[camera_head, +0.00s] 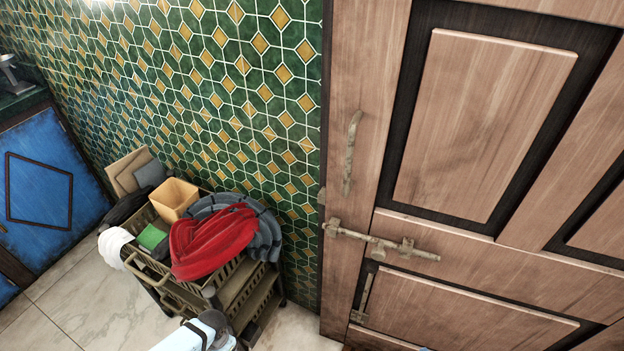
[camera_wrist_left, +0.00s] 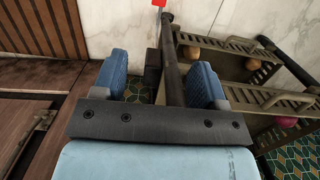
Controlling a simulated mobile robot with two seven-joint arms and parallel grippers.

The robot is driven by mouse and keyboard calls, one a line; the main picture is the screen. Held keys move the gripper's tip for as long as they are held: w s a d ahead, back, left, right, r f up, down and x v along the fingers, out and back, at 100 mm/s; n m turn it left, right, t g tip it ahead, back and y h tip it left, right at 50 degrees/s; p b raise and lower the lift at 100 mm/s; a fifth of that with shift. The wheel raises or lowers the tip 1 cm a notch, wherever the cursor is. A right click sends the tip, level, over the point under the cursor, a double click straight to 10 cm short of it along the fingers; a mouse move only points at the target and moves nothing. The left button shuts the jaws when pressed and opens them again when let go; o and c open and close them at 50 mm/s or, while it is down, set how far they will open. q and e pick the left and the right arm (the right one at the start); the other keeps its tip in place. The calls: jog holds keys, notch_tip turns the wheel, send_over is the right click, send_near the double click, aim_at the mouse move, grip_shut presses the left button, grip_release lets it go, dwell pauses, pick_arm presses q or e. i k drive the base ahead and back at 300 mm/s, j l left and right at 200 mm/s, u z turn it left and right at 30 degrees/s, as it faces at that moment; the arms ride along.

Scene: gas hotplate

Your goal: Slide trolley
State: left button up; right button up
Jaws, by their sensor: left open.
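The trolley (camera_head: 232,288) stands against the green tiled wall, a dark olive slatted cart with shelves and piled contents. My left gripper (camera_head: 217,329) is at its front right corner, low in the head view; its fingers are hard to see there. In the left wrist view, my left gripper (camera_wrist_left: 160,82) is open, with one blue pad on each side of a dark upright post (camera_wrist_left: 172,60) of the trolley. The post runs between the pads, nearer the right one, and a gap shows on the left. Slatted trolley shelves (camera_wrist_left: 225,58) are to the right.
The trolley carries a red cloth (camera_head: 213,243), a grey-blue cloth (camera_head: 267,228), a tan box (camera_head: 174,198) and a green block (camera_head: 152,237). A wooden door (camera_head: 480,130) with a bolt is on the right. A blue cabinet (camera_head: 45,185) is on the left. Tiled floor (camera_head: 95,305) lies clear before it.

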aim_at(217, 243)
jog(key=k, duration=0.95)
